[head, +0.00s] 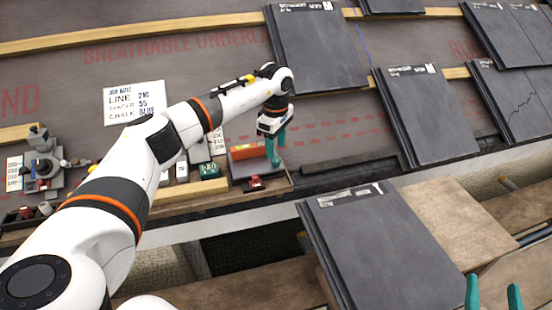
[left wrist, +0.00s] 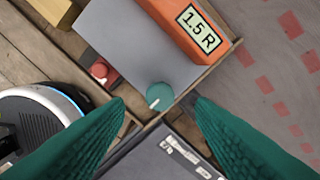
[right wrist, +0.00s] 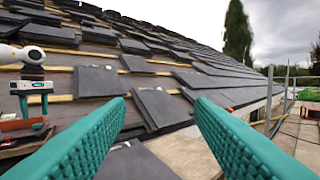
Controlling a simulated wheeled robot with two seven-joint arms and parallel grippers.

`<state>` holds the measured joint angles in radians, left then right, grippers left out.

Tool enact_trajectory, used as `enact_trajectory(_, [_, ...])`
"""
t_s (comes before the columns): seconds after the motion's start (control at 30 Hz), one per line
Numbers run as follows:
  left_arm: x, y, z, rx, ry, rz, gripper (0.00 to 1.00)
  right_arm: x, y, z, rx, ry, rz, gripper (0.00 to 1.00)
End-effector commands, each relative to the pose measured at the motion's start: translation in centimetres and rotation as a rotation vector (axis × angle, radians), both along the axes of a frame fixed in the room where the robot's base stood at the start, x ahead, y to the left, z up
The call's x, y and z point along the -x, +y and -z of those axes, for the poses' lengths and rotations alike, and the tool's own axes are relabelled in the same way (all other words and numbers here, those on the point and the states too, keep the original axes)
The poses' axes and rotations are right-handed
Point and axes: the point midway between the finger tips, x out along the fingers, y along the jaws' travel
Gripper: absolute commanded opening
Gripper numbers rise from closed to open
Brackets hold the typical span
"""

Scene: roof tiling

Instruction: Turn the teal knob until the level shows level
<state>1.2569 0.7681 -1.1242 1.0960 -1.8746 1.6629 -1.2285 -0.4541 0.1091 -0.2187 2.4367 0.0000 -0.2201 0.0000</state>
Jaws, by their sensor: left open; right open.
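The teal knob (left wrist: 160,96) has a white pointer mark and sits at the edge of a grey plate (left wrist: 125,40) in the left wrist view. The orange level (left wrist: 175,18) lies on that plate, and its display reads 1.5 R. It also shows in the head view (head: 244,153). My left gripper (left wrist: 158,104) is open, its fingertips on either side of the knob in the picture. I cannot tell whether they touch it. In the head view my left gripper (head: 275,150) hides the knob. My right gripper (head: 493,292) is open and empty at the lower right.
A red knob (left wrist: 100,70) sits beside the plate. A stack of dark slates (head: 385,245) lies right of the plate, and more slates (head: 318,50) lie up the roof. A note card (head: 134,102) and a small device (head: 40,165) lie to the left.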

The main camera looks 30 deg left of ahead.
Motion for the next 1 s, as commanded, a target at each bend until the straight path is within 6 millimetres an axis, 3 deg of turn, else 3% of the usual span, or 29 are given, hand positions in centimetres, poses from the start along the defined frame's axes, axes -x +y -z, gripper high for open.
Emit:
enact_trajectory(0.1, [0.1, 0.0, 1.9, 0.0, 0.002, 0.0, 0.5, 0.3, 0.2, -1.5, -0.032, -0.115, -0.007, 0.49])
enact_trajectory(0.3, [0.0, 0.0, 3.6, 0.001, 0.002, -0.001, 0.5, 1.1, 0.3, -3.6, -0.069, -0.252, -0.015, 0.49])
enact_trajectory(0.73, [0.0, 0.0, 4.1, 0.001, 0.0, -0.001, 0.5, 1.4, 0.4, -4.5, -0.084, -0.303, -0.018, 0.49])
enact_trajectory(1.0, [0.0, 0.0, 4.1, 0.001, 0.0, -0.001, 0.07, 1.4, 0.4, -4.4, -0.083, -0.302, -0.018, 0.49])
